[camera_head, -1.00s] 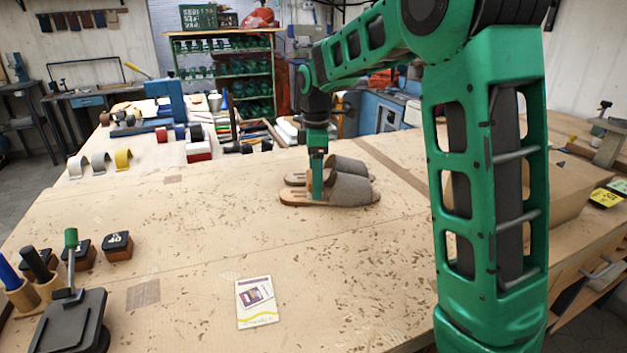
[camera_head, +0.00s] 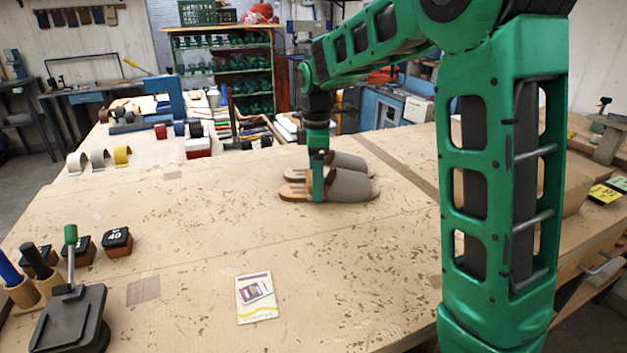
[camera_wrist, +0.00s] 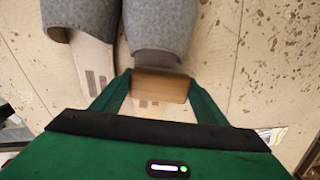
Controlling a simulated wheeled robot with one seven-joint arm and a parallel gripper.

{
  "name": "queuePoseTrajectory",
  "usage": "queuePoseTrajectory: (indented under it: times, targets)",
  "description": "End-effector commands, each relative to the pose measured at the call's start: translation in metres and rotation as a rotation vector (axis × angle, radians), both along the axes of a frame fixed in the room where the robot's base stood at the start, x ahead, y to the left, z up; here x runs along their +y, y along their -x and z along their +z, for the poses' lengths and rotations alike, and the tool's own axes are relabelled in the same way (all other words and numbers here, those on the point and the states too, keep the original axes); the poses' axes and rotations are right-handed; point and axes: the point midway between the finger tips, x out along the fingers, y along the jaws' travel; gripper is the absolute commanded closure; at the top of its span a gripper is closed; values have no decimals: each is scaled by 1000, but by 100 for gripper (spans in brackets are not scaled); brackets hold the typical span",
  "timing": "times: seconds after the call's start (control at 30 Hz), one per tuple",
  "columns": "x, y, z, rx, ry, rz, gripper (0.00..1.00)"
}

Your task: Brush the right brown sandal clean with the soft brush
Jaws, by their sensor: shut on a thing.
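Two slip-on sandals with grey-brown uppers and tan insoles lie side by side on the bench. The nearer sandal (camera_head: 352,186) is the right one (camera_wrist: 160,25) in the wrist view; the other sandal (camera_head: 347,161) lies behind it, at the left (camera_wrist: 82,18) in the wrist view. My gripper (camera_head: 317,198) points down at the nearer sandal's open insole, just left of its upper. In the wrist view my gripper (camera_wrist: 158,92) is shut on a wooden block, the soft brush (camera_wrist: 160,86). Its bristles are hidden, so I cannot tell whether they touch the sandal.
The bench top (camera_head: 200,230) is strewn with brown flecks. A card (camera_head: 256,298) lies at the front middle. Stamp-like blocks (camera_head: 117,241), a pen holder (camera_head: 22,292) and a dark plate (camera_head: 70,320) stand at the left. Rolls and tools crowd the back.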

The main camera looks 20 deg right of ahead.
Motion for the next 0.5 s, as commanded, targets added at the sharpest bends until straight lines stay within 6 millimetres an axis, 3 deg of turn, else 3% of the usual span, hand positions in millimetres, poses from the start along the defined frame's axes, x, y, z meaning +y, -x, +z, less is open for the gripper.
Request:
queuePoseTrajectory:
  times: [0.17,0.5]
  targets:
    - [0,1,2,4,0,1,56]
    - [0,0,32,1,0,1,56]
